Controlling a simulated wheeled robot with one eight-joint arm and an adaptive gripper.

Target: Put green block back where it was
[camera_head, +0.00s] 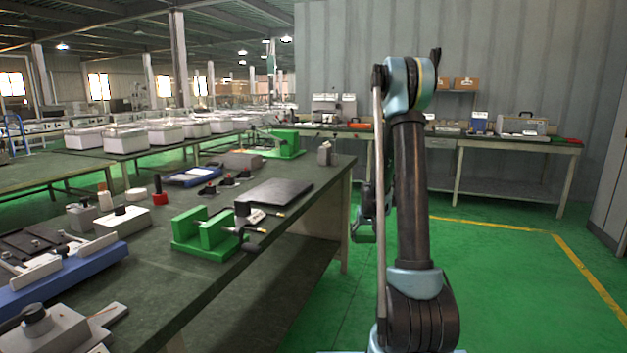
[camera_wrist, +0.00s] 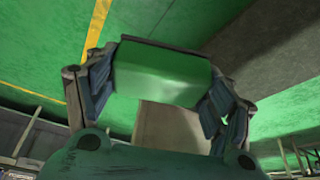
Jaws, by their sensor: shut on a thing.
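The green block (camera_wrist: 160,76) is held between the two dark fingers of my gripper (camera_wrist: 166,84) in the wrist view. The fingers press on its left and right ends. Green floor with a yellow line lies behind it. In the head view my gripper (camera_head: 363,228) hangs beside the arm, right of the near workbench and clear of its edge.
The near workbench (camera_head: 215,279) carries a green vise-like fixture (camera_head: 203,234), a dark flat plate (camera_head: 274,192), a blue tray (camera_head: 188,177) and a small grey block (camera_head: 325,153). A second bench (camera_head: 510,143) stands along the wall. Open floor lies at the right.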

